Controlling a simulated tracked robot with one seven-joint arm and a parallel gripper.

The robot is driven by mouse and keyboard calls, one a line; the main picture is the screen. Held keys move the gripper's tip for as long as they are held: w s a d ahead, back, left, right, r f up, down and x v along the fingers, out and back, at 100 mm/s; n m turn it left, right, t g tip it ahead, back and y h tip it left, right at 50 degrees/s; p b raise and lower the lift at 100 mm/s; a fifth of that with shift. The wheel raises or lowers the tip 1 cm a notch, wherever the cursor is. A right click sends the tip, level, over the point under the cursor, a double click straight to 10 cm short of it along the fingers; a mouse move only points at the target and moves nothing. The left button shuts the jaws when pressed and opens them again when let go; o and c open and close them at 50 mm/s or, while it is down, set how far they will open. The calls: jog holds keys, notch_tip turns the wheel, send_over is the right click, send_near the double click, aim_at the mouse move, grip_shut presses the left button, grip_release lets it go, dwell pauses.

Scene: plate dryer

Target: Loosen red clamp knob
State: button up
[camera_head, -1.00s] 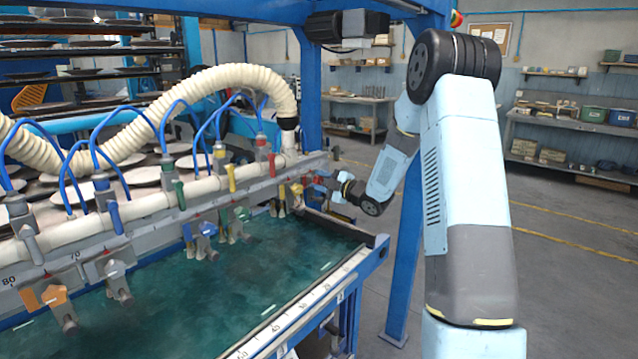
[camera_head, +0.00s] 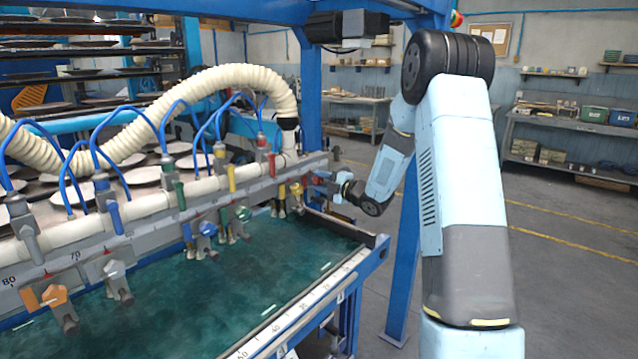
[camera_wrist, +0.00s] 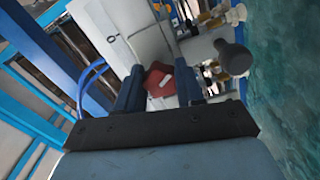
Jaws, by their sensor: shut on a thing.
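The red clamp knob (camera_wrist: 158,77) shows in the wrist view between the two dark blue fingers of my gripper (camera_wrist: 159,72), which is shut on it. In the head view the red knob (camera_head: 310,179) is small at the right end of the grey clamp rail (camera_head: 150,232). My gripper (camera_head: 323,181) reaches it there from the right, and its fingertips are too small to make out clearly. The knob's exact turn angle cannot be told.
A yellow clamp knob (camera_head: 296,189) is close to the left of the red one. Green (camera_head: 243,213), blue (camera_head: 208,228) and orange (camera_head: 54,296) knobs follow along the rail. The teal tank surface (camera_head: 200,290) lies below. A blue post (camera_head: 312,90) stands behind.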

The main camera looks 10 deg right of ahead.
jog(key=o, duration=0.7)
jog(key=shift+s+f, duration=0.1)
jog(key=shift+f, duration=0.2)
jog(key=o, duration=0.3)
jog(key=shift+r, duration=0.15)
jog(key=shift+o, duration=0.2)
jog(key=shift+d, duration=0.1)
jog(key=v, duration=1.3)
jog(key=shift+s+d, duration=0.2)
jog(key=shift+s, duration=0.05)
